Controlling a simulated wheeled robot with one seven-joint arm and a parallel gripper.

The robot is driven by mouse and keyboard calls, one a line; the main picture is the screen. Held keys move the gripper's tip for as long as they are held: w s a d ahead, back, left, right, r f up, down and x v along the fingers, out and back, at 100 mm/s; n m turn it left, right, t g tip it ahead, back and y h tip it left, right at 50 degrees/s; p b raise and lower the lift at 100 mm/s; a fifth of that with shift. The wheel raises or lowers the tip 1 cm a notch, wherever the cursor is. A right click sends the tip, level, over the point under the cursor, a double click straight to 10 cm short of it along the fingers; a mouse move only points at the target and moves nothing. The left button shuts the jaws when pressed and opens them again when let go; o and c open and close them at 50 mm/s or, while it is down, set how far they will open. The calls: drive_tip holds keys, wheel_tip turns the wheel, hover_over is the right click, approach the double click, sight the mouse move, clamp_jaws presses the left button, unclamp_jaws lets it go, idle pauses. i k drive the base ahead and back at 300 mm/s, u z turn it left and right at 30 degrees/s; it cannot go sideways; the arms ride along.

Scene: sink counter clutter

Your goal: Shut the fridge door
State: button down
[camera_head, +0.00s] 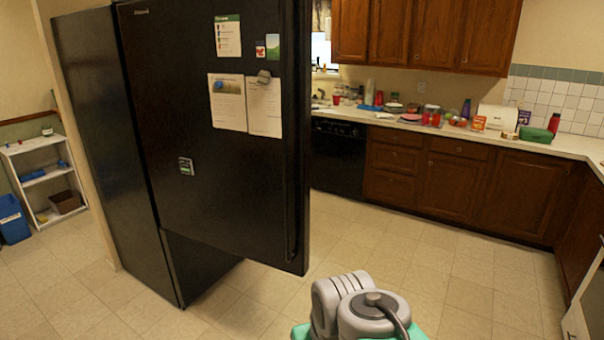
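The black fridge (95,150) stands at the left. Its upper door (230,180) is swung open, with its free right edge out into the room, beyond the lower front panel (200,268). A long dark handle (291,200) runs down near that free edge. The door's outer face, with papers and magnets on it, is turned to me; the fridge's inside is hidden behind it. Part of my arm, grey and teal, shows at the bottom centre, right of and apart from the door in the picture. My gripper's fingers are not in view.
The tiled floor (420,260) is clear right of the door. Wooden cabinets (455,185) and a black dishwasher (338,158) line the back under a cluttered counter (560,148). A white shelf (35,150) and blue bin (12,220) stand at far left.

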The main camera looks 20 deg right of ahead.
sight(247, 195)
drive_tip(key=u, duration=0.15)
drive_tip(key=i, duration=0.8)
drive_tip(key=u, duration=1.05)
drive_tip(key=i, duration=0.45)
drive_tip(key=u, duration=0.5)
